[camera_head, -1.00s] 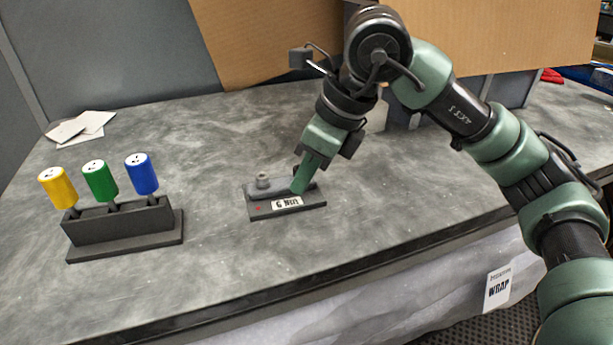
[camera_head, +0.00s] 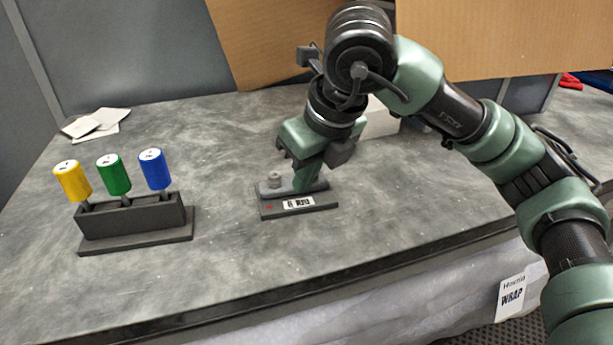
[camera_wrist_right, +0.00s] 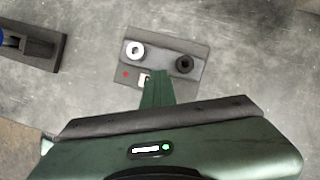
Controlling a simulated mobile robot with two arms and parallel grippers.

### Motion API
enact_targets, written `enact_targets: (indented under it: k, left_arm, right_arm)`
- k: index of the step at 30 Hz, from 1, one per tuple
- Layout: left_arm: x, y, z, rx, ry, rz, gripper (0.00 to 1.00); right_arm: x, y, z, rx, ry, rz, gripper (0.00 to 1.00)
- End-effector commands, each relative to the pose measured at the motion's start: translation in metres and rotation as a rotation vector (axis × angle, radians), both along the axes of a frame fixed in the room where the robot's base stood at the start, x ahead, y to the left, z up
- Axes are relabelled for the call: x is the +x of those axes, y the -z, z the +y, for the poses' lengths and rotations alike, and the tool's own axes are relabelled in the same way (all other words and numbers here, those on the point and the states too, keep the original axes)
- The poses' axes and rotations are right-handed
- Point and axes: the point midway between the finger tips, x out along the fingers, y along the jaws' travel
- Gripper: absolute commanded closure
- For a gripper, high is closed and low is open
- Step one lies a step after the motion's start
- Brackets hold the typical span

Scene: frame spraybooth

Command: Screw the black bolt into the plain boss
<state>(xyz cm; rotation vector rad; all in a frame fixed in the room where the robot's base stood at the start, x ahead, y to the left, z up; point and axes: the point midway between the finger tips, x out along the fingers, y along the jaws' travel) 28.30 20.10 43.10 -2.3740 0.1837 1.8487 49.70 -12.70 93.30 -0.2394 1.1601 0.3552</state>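A dark fixture plate (camera_head: 328,206) with a white label and a red dot lies on the bench. A grey, ring-topped boss (camera_head: 275,177) stands at its left; it shows as a pale ring in the right wrist view (camera_wrist_right: 135,49). A black round part (camera_wrist_right: 184,64) with a dark centre sits at the plate's right; I cannot tell whether it is a bolt head or a boss. My right gripper (camera_head: 306,186) points down over the plate's middle. Its green fingers (camera_wrist_right: 156,76) look together, with no object visible between them. Their very tips are hard to make out. My left gripper is out of view.
A dark stand (camera_head: 130,222) at the left holds yellow (camera_head: 72,181), green (camera_head: 113,175) and blue (camera_head: 154,169) handled tools. Pale sheets (camera_head: 96,123) lie at the back left. A cardboard panel (camera_head: 300,40) stands behind. The bench between stand and fixture is clear.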

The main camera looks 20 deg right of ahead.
Motion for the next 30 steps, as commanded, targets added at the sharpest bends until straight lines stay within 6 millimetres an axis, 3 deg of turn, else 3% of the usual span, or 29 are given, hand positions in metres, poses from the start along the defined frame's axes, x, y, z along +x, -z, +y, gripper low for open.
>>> enact_targets:
  k: [3, 8, 19, 22, 23, 30]
  left_arm:
    - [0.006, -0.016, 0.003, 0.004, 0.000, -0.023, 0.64]
    - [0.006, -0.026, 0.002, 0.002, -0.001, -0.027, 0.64]
    - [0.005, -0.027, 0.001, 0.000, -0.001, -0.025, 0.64]
    - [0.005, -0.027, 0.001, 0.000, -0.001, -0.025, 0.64]
    - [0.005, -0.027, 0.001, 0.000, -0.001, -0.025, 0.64]
    - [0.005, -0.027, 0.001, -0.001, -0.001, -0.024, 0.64]
  right_arm:
    - [0.004, 0.001, 0.007, -0.003, 0.148, -0.003, 1.00]
    - [0.008, 0.001, 0.010, -0.001, 0.298, -0.001, 1.00]
    - [0.009, 0.000, 0.010, 0.000, 0.323, -0.001, 1.00]
    - [0.009, 0.000, 0.010, 0.000, 0.322, -0.001, 0.74]
    - [0.009, 0.000, 0.010, 0.000, 0.322, -0.001, 0.70]
    - [0.009, 0.000, 0.010, 0.000, 0.316, 0.000, 0.70]
